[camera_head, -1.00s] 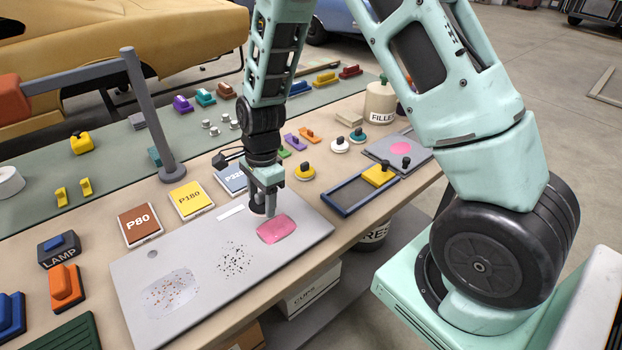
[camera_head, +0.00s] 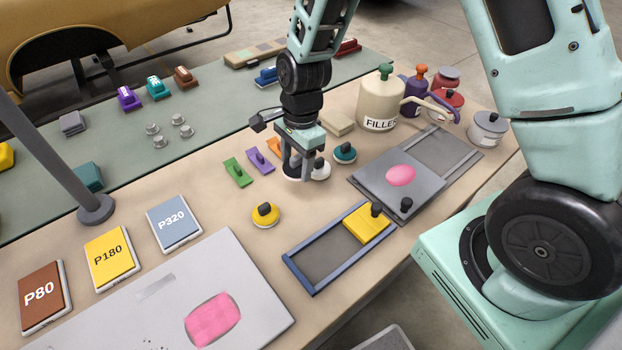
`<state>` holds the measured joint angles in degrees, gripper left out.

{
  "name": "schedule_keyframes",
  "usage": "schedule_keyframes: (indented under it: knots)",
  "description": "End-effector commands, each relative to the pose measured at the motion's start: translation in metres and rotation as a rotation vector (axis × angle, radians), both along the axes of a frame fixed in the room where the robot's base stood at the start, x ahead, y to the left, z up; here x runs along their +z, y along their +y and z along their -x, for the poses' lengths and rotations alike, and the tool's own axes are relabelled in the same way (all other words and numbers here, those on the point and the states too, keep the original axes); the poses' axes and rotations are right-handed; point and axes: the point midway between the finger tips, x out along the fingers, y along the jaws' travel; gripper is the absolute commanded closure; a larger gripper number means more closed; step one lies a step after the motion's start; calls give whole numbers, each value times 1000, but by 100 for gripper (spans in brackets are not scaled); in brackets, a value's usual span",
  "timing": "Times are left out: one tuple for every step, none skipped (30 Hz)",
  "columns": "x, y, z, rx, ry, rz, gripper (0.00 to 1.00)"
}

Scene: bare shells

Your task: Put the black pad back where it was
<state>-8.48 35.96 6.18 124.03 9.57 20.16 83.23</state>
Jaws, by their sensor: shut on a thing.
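My gripper (camera_head: 298,172) is shut on a small round pad (camera_head: 291,175), dark above with a pale lower edge. The fingers hide much of it. It is upright at the worktop, and I cannot tell whether it touches the surface. It stands in a row of round knobbed pads, between the yellow pad (camera_head: 265,215) at front left and the white pad (camera_head: 320,169) close on its right. A teal pad (camera_head: 344,153) lies farther right.
Green (camera_head: 237,172) and purple (camera_head: 261,161) blocks lie just left of my gripper. A blue-framed tray (camera_head: 318,264) with a yellow spreader (camera_head: 366,224) is in front. The filler can (camera_head: 381,100) stands behind right. The grey panel (camera_head: 255,290) with a pink patch lies front left.

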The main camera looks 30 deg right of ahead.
Motion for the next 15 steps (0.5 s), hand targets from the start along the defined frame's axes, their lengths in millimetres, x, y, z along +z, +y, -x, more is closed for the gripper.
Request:
schedule_keyframes:
  knots:
    - [-8, 0, 1, 2, 5, 0, 64]
    - [-13, 0, 2, 2, 7, 0, 64]
    - [-20, 0, 2, 2, 6, -1, 64]
    - [-25, 0, 2, 2, 7, 0, 64]
    - [-30, 0, 1, 1, 6, 0, 64]
    - [-36, 0, 1, 1, 6, 0, 64]
    - [-40, 0, 1, 0, 4, 0, 64]
    - [-43, 0, 1, 0, 4, 0, 64]
    - [-46, 0, 1, 0, 3, 0, 64]
    - [-48, 0, 0, 0, 2, 0, 64]
    - [-50, 0, 0, 0, 1, 0, 64]
    - [-53, 0, 0, -1, 1, 0, 64]
    - [-55, 0, 0, -1, 1, 0, 64]
    - [-58, 0, 1, -2, 3, 1, 64]
    - [-63, 0, 1, -2, 4, 0, 64]
